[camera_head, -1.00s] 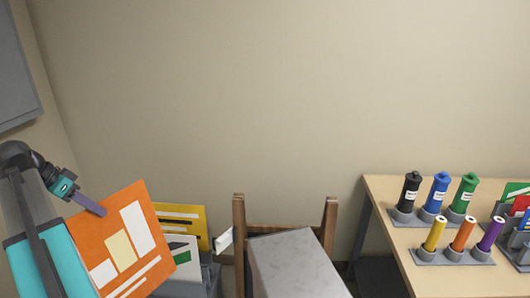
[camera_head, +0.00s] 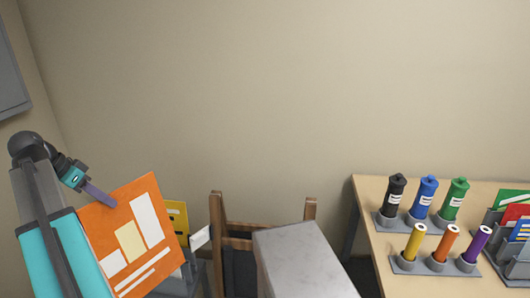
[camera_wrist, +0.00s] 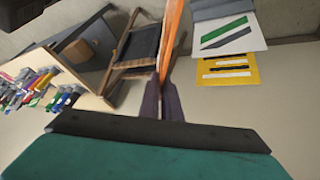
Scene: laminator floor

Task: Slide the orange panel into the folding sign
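My gripper (camera_head: 112,203) is shut on the edge of the orange panel (camera_head: 101,240), which has white and cream blocks. The panel is held up, tilted, at the lower left. In the wrist view the panel (camera_wrist: 174,35) shows edge-on between the fingertips (camera_wrist: 163,88). The folding sign (camera_head: 216,225), a wooden frame with a dark inside, stands right of the panel and apart from it in the head view. Its lower part is out of frame there. The wrist view also shows its wooden frame (camera_wrist: 135,68) and black face (camera_wrist: 140,46).
A yellow panel (camera_head: 176,212) stands behind the orange one; the wrist view also shows a white panel with green (camera_wrist: 228,36). A small white piece (camera_head: 200,237) is beside the sign. At right, a wooden table (camera_head: 362,200) bears several bottles, coloured tubes and a rack.

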